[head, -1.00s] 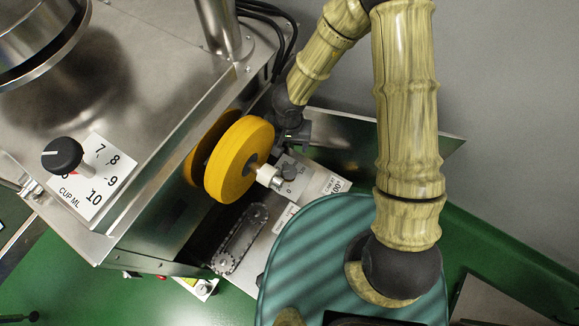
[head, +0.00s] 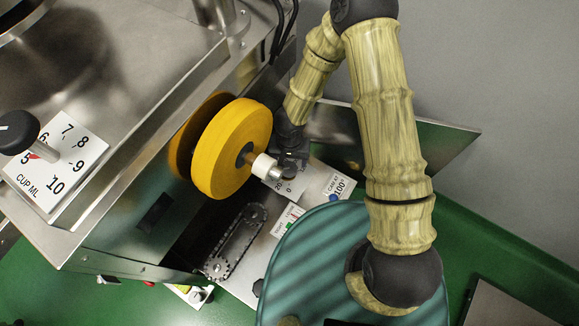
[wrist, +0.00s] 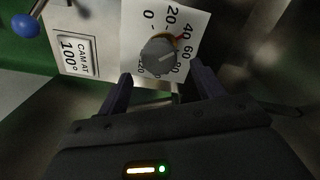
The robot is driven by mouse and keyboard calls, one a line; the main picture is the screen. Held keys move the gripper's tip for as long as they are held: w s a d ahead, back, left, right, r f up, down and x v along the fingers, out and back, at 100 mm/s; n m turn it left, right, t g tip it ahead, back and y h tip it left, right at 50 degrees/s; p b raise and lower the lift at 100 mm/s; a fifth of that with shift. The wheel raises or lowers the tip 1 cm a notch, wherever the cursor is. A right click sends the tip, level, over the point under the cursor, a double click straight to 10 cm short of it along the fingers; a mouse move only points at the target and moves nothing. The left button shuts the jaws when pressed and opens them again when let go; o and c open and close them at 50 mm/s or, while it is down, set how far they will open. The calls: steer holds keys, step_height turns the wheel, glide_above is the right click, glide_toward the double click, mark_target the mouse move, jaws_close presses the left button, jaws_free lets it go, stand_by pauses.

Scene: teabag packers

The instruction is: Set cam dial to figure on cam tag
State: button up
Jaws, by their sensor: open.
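The cam dial (wrist: 158,56) is a grey round knob on a white scale plate (wrist: 190,18) with figures around it and a red mark near 40 to 60. A faint pale line crosses the knob; its exact reading is unclear. The cam tag (wrist: 75,52) beside it reads CAM AT 100°; it also shows in the head view (head: 337,186). My gripper (wrist: 163,86) is open, its two fingers just short of the knob, one toward each side. In the head view my gripper (head: 291,158) hangs over the scale plate and largely hides the knob.
A yellow wheel (head: 226,148) with a white hub stands close left of my gripper. A blue ball-ended lever (wrist: 25,25) is near the tag. A chain drive (head: 236,242) lies below. A separate CUP ML dial (head: 18,132) sits at the far left.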

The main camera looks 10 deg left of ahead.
mark_target(290, 166)
step_height(290, 166, down, 4)
steer(key=shift+r+b, duration=0.2)
steer(key=shift+b, duration=0.5)
steer(key=shift+c, duration=0.2)
steer(key=c, duration=0.9)
steer(key=shift+c, duration=0.2)
